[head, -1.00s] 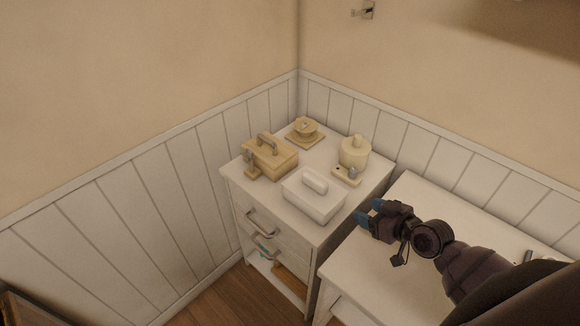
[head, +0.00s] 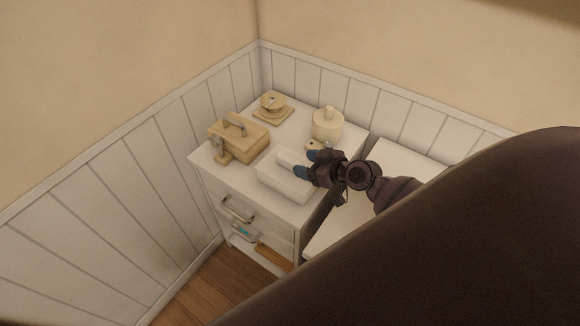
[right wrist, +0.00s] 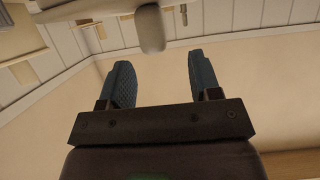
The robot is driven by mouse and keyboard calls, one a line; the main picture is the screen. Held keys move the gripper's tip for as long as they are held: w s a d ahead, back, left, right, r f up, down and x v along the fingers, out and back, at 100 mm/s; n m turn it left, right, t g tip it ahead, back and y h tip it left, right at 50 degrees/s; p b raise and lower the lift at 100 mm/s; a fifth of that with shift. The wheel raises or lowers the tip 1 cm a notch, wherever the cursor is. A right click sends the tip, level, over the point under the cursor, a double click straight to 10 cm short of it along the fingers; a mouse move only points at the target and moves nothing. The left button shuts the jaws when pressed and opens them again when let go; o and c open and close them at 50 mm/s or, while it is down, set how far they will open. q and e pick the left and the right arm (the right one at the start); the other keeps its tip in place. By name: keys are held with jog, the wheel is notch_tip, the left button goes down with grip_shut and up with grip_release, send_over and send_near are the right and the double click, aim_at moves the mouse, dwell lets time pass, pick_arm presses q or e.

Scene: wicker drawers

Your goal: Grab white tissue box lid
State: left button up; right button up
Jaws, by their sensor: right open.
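The white tissue box (head: 282,185) sits at the front of the white drawer cabinet top. Its lid has a rounded white handle, partly hidden by my right gripper (head: 306,164). That gripper is open, with its blue fingertips over the right side of the lid. In the right wrist view, the pale rounded handle (right wrist: 151,28) shows just beyond the gap between the open fingers (right wrist: 160,60). I see nothing held, and cannot tell whether the fingers touch the lid. My left gripper is not in view.
A wooden box with a metal handle (head: 245,142) stands left of the tissue box. A round wooden piece on a square base (head: 272,107) is at the back. A cream lidded jar (head: 327,124) stands back right. A white table (head: 403,160) adjoins on the right.

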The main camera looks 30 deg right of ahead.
aim_at(291, 158)
jog(key=x, duration=0.4)
jog(key=shift+w+p, duration=0.4)
jog(key=shift+w+a+f, duration=0.1)
jog(key=shift+w+f, duration=0.05)
jog(key=shift+w, duration=0.15)
jog(key=c, duration=1)
